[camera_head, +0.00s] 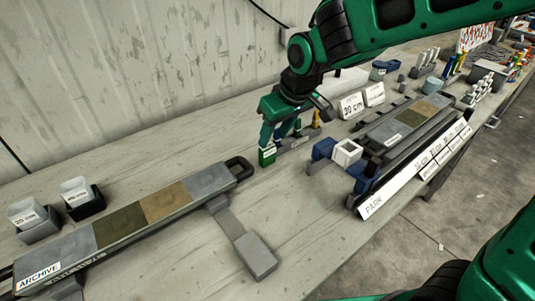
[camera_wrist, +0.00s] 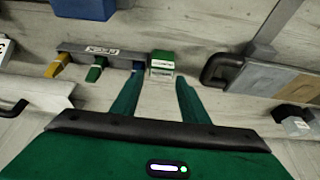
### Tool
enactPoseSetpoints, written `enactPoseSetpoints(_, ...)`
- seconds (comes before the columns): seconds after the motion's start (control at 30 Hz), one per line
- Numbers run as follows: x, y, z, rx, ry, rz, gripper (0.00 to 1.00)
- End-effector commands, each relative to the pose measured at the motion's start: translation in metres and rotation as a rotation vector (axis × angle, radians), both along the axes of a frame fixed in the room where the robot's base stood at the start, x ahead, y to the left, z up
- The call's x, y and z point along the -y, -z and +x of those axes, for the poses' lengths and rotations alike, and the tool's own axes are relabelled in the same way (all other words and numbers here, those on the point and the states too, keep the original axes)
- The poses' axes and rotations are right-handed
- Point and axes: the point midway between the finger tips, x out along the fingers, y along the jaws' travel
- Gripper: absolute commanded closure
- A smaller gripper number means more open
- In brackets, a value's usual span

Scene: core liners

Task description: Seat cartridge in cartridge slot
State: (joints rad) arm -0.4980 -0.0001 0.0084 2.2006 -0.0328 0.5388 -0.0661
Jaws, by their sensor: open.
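A small green block with a white label (camera_wrist: 162,63) stands at the right end of a grey rack in the wrist view; the head view shows it as a green block (camera_head: 267,157) below my gripper. I cannot tell for sure that it is the cartridge. My gripper (camera_wrist: 158,84) is open, its fingers pointing at the block, which lies just beyond the tips; nothing is held. The grey rack (camera_wrist: 110,57) carries a label and yellow, green and blue pieces. No cartridge slot can be picked out with certainty. The arm hides part of the rack in the head view.
A long core tray marked ARCHIVE (camera_head: 205,184) lies at left, near two small bins (camera_head: 85,204). A blue holder (camera_head: 321,149), a white open-topped cube (camera_head: 347,152) and a PARK sign (camera_head: 385,196) are at right. Bench between is mostly clear.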

Motion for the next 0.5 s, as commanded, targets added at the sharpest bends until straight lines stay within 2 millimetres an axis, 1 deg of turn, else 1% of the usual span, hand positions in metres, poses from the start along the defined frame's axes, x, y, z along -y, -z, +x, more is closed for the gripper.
enactPoseSetpoints(0.07,-0.001,0.006,0.002,-0.001,0.000,-0.001,0.59)
enactPoseSetpoints(0.3,-0.011,0.037,0.010,-0.003,-0.001,-0.001,0.59)
enactPoseSetpoints(0.4,-0.013,0.045,0.013,-0.001,-0.001,-0.001,0.59)
enactPoseSetpoints(0.5,-0.013,0.048,0.015,-0.001,-0.001,-0.001,0.59)
